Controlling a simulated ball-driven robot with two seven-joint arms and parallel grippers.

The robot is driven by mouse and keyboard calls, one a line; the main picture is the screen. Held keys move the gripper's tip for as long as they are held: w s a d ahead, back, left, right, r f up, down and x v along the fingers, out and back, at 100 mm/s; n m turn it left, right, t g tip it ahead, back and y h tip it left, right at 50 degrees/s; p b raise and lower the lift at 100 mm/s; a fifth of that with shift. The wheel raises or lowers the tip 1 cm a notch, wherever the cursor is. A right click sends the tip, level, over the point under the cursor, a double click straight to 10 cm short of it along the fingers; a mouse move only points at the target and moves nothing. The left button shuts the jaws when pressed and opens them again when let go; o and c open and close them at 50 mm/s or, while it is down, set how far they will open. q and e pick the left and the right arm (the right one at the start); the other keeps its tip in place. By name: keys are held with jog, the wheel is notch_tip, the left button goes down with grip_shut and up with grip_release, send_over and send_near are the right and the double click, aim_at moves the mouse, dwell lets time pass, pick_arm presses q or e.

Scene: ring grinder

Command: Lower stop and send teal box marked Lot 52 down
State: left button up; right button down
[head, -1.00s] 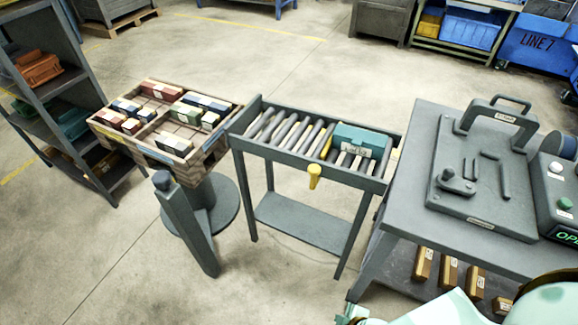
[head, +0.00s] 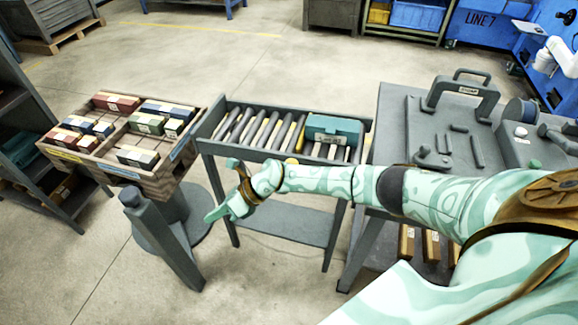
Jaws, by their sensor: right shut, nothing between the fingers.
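A teal box (head: 334,128) sits on the right part of the roller conveyor (head: 209,129); its pale label is too small to read. A yellow stop bar (head: 299,139) stands among the rollers just left of the box. The yellow stop handle (head: 291,160) on the conveyor's front side is mostly hidden behind my right forearm. My right gripper (head: 214,213) is shut and empty, in front of the conveyor's left end and pointing down-left. It looks apart from the handle and the box. My left gripper is not in view.
A wooden sorting tray (head: 150,180) with red, blue and green blocks stands on a pedestal left of the conveyor. A grey post (head: 160,240) rises in front of it. A grey bench (head: 392,98) with a fixture stands right. Open floor lies behind the conveyor.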

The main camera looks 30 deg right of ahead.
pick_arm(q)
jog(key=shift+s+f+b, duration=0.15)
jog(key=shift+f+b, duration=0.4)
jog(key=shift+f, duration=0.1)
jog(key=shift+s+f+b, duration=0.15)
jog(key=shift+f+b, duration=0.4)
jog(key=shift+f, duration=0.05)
pick_arm(e)
jog(key=w+d+r+n+h, duration=0.1)
jog(key=d+r+n+h, duration=0.2)
jog(key=d+n, duration=0.3)
jog(key=d+r+n+g+h, duration=0.1)
jog(key=d+r+n+h, duration=0.2)
jog(key=d+n+h, duration=0.3)
jog(key=w+d+r+n+g+h, duration=0.1)
jog(key=d+r+n+h, duration=0.2)
jog(key=d, duration=0.9)
jog(key=n+h, duration=0.1)
jog(key=n, duration=0.2)
jog(key=shift+w, duration=0.35)
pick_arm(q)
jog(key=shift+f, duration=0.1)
pick_arm(e)
jog(key=shift+a, duration=0.1)
